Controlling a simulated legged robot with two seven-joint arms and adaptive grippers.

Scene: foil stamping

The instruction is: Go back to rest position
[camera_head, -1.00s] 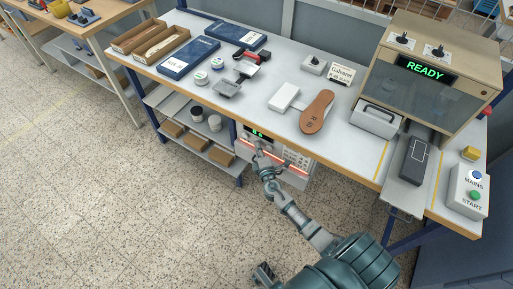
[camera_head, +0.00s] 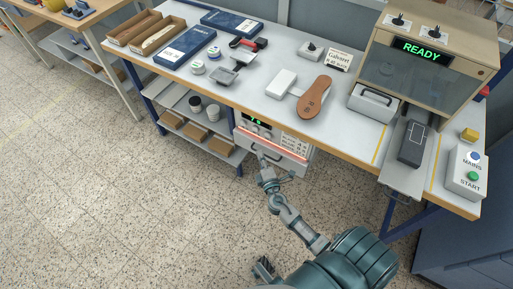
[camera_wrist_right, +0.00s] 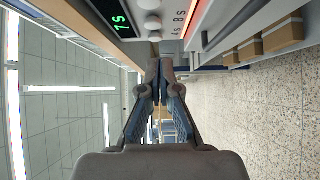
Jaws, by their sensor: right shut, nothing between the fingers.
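My right gripper (camera_head: 263,160) is shut and empty in the head view. It is in front of the table's front side, just below the control panel (camera_head: 257,124) with a green display and buttons. In the right wrist view, its two fingers (camera_wrist_right: 160,66) meet at the tips with nothing between them, and the panel's display (camera_wrist_right: 121,18) shows at the top, apart from them. A dark, gripper-like part (camera_head: 263,268) at the bottom edge of the head view may be my left gripper; its jaws cannot be made out.
The table (camera_head: 345,135) holds a brown sole (camera_head: 314,97), white block (camera_head: 281,83), blue boxes (camera_head: 185,48) and a press reading READY (camera_head: 425,65). A button box (camera_head: 466,172) is at the right. Shelves (camera_head: 187,108) are below left. The speckled floor is clear.

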